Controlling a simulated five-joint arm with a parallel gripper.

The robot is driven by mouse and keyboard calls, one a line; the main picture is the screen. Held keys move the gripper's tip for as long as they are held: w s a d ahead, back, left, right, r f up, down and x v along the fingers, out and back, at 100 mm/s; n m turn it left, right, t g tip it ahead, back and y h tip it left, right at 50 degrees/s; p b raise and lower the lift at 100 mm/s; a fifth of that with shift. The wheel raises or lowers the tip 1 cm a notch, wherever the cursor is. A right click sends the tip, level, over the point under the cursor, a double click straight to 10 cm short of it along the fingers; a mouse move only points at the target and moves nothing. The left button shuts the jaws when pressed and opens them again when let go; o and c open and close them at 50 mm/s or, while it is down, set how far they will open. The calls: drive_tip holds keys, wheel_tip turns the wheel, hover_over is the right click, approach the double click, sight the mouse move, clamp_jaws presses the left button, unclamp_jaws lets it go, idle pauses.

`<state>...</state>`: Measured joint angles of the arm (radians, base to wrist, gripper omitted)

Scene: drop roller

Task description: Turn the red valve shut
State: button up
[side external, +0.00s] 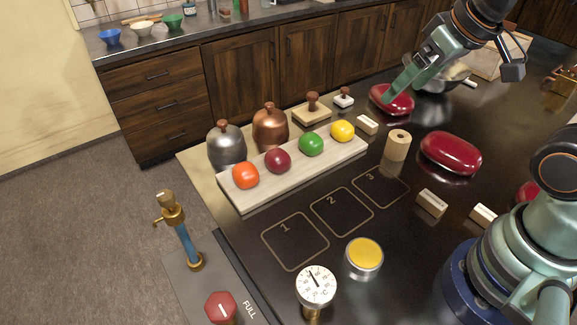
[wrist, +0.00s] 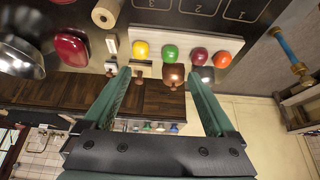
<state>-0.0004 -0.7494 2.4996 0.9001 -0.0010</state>
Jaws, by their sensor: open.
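The red valve (side external: 221,308) is an octagonal knob with a white bar mark, at the bottom of the side external view. It sits on a grey panel (side external: 190,284) beside the word FULL. A brass tap on a blue pipe (side external: 187,241) stands on the same panel. The blue pipe also shows at the right of the wrist view (wrist: 287,45), where the valve is not seen. My gripper (side external: 391,96) is at the upper right, near a red lidded dish and far from the valve. In the wrist view its two green fingers (wrist: 165,70) are spread apart with nothing held.
A pale board (side external: 290,176) holds several coloured balls; metal domes (side external: 227,146) stand behind it. Red dishes (side external: 451,152) and small blocks lie farther right. The numbered squares (side external: 341,211) are clear.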

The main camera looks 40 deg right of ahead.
drive_tip(key=w+a+n+g+y, duration=0.15)
drive_tip(key=w+a+n, duration=0.25)
drive_tip(key=a+n, duration=0.5)
drive_tip(key=n+g+h, duration=0.2)
drive_tip(key=n+g, duration=0.2)
drive_tip(key=n, duration=1.4)
hover_over(219, 304)
wheel_tip(219, 304, down, 12)
drive_tip(key=shift+y, duration=0.25)
wheel_tip(219, 304, down, 11)
drive_tip(key=shift+r, duration=0.1)
drive_tip(key=shift+c, duration=0.3)
drive_tip(key=c, duration=1.3)
